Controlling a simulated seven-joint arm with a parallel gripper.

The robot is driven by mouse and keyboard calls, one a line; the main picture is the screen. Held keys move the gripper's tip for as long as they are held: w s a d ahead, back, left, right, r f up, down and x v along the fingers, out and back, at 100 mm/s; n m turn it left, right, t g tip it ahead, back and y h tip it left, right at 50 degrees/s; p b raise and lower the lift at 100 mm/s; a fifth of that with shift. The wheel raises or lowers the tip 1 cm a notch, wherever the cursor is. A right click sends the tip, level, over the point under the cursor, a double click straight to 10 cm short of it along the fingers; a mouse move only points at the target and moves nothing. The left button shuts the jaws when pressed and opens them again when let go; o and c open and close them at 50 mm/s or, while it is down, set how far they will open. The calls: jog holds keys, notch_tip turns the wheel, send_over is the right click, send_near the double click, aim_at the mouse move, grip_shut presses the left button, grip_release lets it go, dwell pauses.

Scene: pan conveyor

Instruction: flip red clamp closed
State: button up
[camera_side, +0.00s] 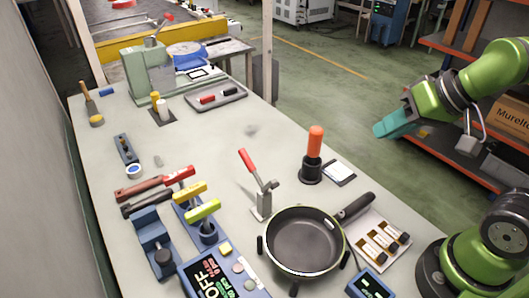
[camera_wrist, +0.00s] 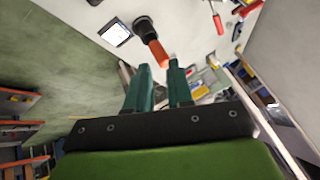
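The red clamp stands on the table, its red handle (camera_side: 248,161) raised and tilted up to the left above a metal body (camera_side: 262,202), left of the pan. A red handle, probably this clamp's, shows at the top right of the wrist view (camera_wrist: 218,22). My gripper (camera_side: 380,130) is in the air beyond the table's right edge, far from the clamp. In the wrist view its two teal fingers (camera_wrist: 160,72) are apart with nothing held between them.
A black pan (camera_side: 304,244) sits right of the clamp. An orange-handled tool (camera_side: 315,142) stands upright in a black base between the clamp and my gripper. Red, yellow and green handles (camera_side: 190,192) crowd the left. The table's middle (camera_side: 210,135) is clear.

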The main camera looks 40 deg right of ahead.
jog(key=shift+w+a+f+n+g, duration=0.3)
jog(key=shift+w+a+f+g, duration=0.25)
jog(key=shift+w, duration=0.2)
grip_shut()
jog(key=w+a+r+n+g+h, duration=0.2)
jog(key=w+a+g, duration=0.7)
jog(key=w+a, duration=0.7)
jog(key=shift+w+a+r+n, duration=0.35)
jog(key=shift+w+r+n, duration=0.35)
jog(key=shift+w, duration=0.5)
